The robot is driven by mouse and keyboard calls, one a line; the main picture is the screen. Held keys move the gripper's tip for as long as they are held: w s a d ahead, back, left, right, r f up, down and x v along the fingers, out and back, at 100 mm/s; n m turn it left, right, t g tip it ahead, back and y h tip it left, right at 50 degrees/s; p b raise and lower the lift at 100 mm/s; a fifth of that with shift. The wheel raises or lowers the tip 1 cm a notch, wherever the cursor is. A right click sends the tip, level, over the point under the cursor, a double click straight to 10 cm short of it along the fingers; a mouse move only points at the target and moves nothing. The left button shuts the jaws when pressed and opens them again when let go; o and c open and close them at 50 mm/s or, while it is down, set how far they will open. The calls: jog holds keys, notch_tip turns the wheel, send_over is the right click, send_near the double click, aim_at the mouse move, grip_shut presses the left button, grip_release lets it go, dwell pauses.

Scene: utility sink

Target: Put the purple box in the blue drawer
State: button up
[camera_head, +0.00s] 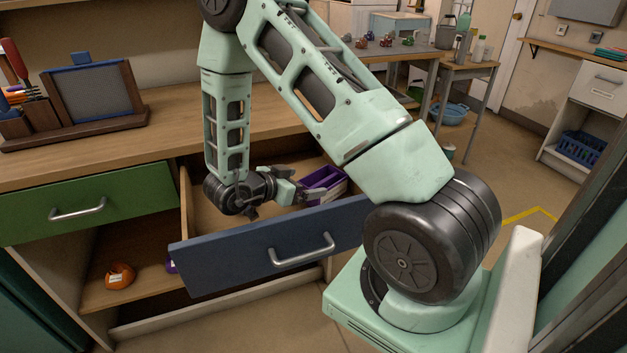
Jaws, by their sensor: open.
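The blue drawer (215,262) is pulled out from the cabinet, its front facing me with a silver handle. The purple box (327,180), open-topped, shows within the drawer's opening at the right end, near the fingertips. I cannot tell whether it rests on the drawer's floor, as the drawer front and my gripper hide its lower part. My gripper (300,186) is open, reaching over the drawer from the left with its fingers pointing right, beside the box. I cannot tell whether a finger touches it.
A green drawer (85,205) is shut at the left. An orange round object (119,275) lies on the open shelf below, with a small purple piece (171,266) partly hidden behind the blue drawer. The wooden countertop (180,118) above holds a dark organizer (92,92).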

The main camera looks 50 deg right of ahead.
jog(key=w+a+r+n+t+y, duration=0.35)
jog(key=w+a+t, duration=0.2)
jog(key=a, duration=0.55)
jog(key=w+a+r+n+t+y, duration=0.2)
jog(key=w+a+n+t+y, duration=0.3)
jog(key=a, duration=0.6)
jog(key=s+a+r+n+y, duration=0.1)
jog(key=a+r+n+y, duration=0.15)
jog(key=a, duration=0.35)
jog(key=s+a+r+n+y, duration=0.1)
jog(key=a+n+y, duration=0.1)
jog(key=a+y, duration=0.3)
jog(key=s+a+r+n+g+y, duration=0.1)
jog(key=s+a+r+n+g, duration=0.25)
jog(key=s+a+n, duration=0.55)
jog(key=s+d+r+n+g+h, duration=0.1)
jog(key=s+d+n+g+h, duration=0.2)
jog(key=s, duration=1.3)
jog(key=d+n+g, duration=0.1)
jog(key=d+n, duration=0.1)
jog(key=d, duration=0.1)
jog(key=shift+d+g, duration=0.2)
jog(key=shift+g, duration=0.2)
